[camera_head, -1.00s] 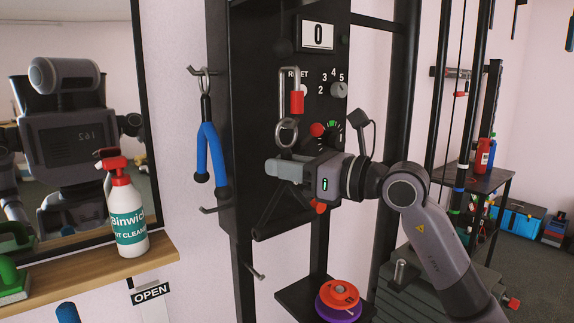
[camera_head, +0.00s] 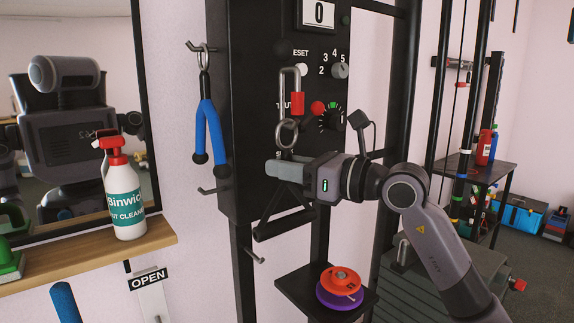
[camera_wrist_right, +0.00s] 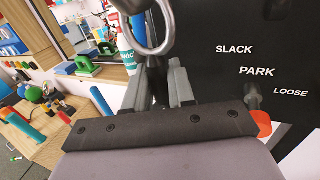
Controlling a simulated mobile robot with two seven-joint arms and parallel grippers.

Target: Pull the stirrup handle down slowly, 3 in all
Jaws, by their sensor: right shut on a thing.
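The black triangular stirrup handle (camera_head: 283,212) hangs in front of the dark panel, below a metal ring (camera_head: 287,132) and a red-sleeved clip (camera_head: 296,104). My right gripper (camera_head: 288,169) is shut on the upper part of the stirrup handle, just under the ring. In the right wrist view the ring (camera_wrist_right: 150,38) stands above the two fingers, with the black strap between them. The fingers hide part of the handle. My left gripper is not in view.
A blue two-legged rope handle (camera_head: 210,140) hangs on a hook at the left. A spray bottle (camera_head: 125,205) stands on the wooden shelf (camera_head: 95,262) by the mirror. Orange and purple discs (camera_head: 341,284) lie on a small black shelf below. A dial (camera_head: 332,117) is beside the clip.

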